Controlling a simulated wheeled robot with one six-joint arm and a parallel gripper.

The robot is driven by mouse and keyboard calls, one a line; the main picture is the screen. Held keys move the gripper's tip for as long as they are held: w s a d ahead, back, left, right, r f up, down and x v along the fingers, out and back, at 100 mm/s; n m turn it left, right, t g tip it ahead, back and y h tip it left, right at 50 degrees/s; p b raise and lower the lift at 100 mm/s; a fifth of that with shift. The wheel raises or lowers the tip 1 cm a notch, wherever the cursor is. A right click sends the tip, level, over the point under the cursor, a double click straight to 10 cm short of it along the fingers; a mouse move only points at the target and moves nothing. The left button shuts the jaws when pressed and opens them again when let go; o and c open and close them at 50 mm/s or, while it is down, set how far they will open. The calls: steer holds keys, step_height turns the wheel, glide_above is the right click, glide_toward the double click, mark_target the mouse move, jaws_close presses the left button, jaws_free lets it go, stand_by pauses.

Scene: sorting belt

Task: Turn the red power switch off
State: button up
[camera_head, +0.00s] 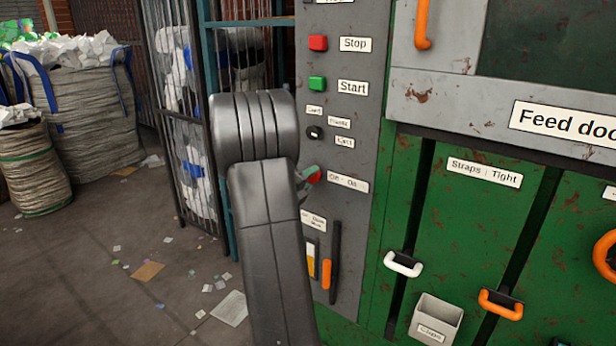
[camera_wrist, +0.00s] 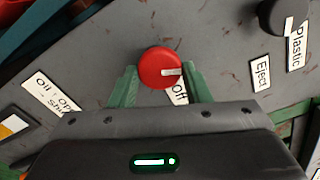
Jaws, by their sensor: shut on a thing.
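The red power switch (camera_wrist: 160,66) is a round red knob with a short white mark, which points right in the wrist view. In the head view the knob (camera_head: 315,177) shows beside a label reading "Off - On" (camera_head: 347,183). My gripper (camera_wrist: 162,85) has green fingers on the left and right sides of the knob and is shut on it. In the head view my arm covers part of the panel's left side.
The grey panel (camera_head: 365,100) carries a red Stop button (camera_head: 318,43), a green Start button (camera_head: 317,84) and a black selector (camera_head: 314,133) above the switch. Below is an orange-handled lever (camera_head: 327,273). A wire cage (camera_head: 185,130) stands left. Paper scraps lie on the floor.

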steer(key=shift+n+p, duration=1.05)
steer(key=shift+n, duration=1.25)
steer(key=o, duration=1)
steer(key=shift+s+a, duration=0.1)
steer(key=p+v, duration=0.1)
steer(key=v, duration=1.2)
steer(key=shift+s+a, duration=0.2)
steer(key=shift+s, duration=0.05)
steer(key=shift+w+d, duration=0.1)
